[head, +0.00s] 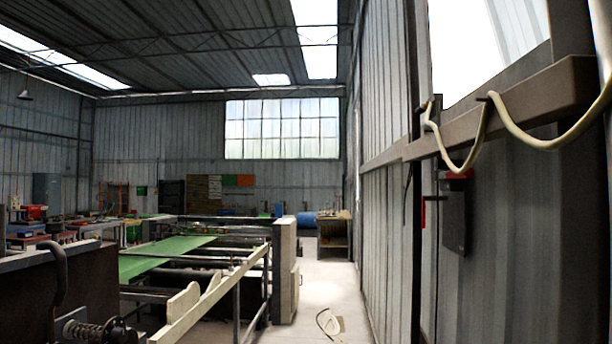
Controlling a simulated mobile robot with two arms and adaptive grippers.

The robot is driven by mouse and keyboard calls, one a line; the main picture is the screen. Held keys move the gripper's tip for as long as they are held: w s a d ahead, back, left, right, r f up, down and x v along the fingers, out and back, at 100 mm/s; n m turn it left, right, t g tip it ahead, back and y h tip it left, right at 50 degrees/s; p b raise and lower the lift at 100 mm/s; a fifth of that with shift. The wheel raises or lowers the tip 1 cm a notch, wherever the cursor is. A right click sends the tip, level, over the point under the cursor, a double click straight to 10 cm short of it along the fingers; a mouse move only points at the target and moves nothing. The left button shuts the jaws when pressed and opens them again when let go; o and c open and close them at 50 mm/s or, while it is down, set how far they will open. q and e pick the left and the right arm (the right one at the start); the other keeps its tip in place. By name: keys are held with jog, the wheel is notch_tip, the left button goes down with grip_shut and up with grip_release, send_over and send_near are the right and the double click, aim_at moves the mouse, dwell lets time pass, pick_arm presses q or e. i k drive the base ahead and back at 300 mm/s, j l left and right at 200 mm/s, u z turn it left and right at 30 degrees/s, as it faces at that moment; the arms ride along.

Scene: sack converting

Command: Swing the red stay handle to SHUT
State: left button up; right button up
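The box has a red top (456,175). I cannot tell which of these red parts is the stay handle. No OPEN or SHUT marking can be read. A bright window (480,45) is above, over a brown rail (500,110). Neither of my grippers is in view.
A pale cord (540,142) loops from hooks on the rail. A machine with a green sheet (165,252) and a pale rail (210,305) fills the left. The floor aisle (325,285) is open, with a pale object (329,323) lying near the front.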

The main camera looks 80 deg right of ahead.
aim_at(438, 175)
jog(key=j+z, duration=0.15)
jog(key=z, duration=3.35)
